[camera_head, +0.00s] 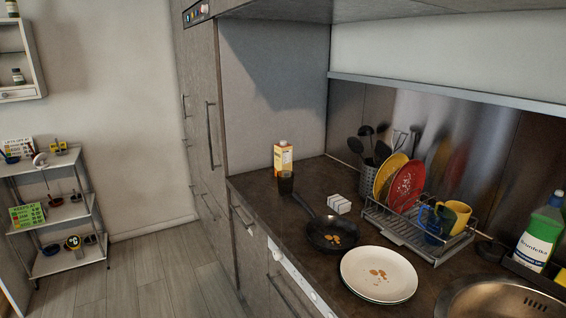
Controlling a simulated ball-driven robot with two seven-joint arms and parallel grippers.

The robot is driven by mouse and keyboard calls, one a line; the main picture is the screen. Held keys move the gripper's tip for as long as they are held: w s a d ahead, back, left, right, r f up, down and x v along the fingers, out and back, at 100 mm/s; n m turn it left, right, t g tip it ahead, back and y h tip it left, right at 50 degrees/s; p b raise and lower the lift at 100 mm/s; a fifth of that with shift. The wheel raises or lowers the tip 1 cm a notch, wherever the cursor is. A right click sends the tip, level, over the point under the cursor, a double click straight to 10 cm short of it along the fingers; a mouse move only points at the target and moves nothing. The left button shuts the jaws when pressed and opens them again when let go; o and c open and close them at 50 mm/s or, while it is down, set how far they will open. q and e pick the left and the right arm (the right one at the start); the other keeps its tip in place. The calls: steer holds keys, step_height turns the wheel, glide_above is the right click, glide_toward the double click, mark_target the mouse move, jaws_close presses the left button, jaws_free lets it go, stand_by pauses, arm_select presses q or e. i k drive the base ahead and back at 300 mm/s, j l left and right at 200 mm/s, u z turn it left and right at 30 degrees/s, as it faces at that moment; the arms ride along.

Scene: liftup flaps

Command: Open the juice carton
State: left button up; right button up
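A yellow and white juice carton (283,158) stands upright at the far left end of the dark countertop, near the tall cabinet. Its top carries a small cap, too small to tell whether it is open. Neither of my grippers shows in the head view.
A black pan (332,233) with its handle toward the cup, a white box (339,204) and white plates (379,273) stand on the counter (307,267). A dish rack (408,236), a sink (498,300) and a green bottle (539,234) are to the right. A shelf (66,212) stands at left; the floor between is clear.

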mark_target(283, 154)
steer(key=i+j+z, duration=0.1)
steer(key=z, duration=0.25)
steer(key=j+z, duration=0.2)
steer(key=z, duration=0.15)
steer(key=i+j+z, duration=0.15)
steer(key=j+z, duration=0.15)
steer(key=j, duration=0.7)
steer(key=j+z, duration=0.35)
steer(key=j, duration=0.65)
steer(key=i, duration=0.05)
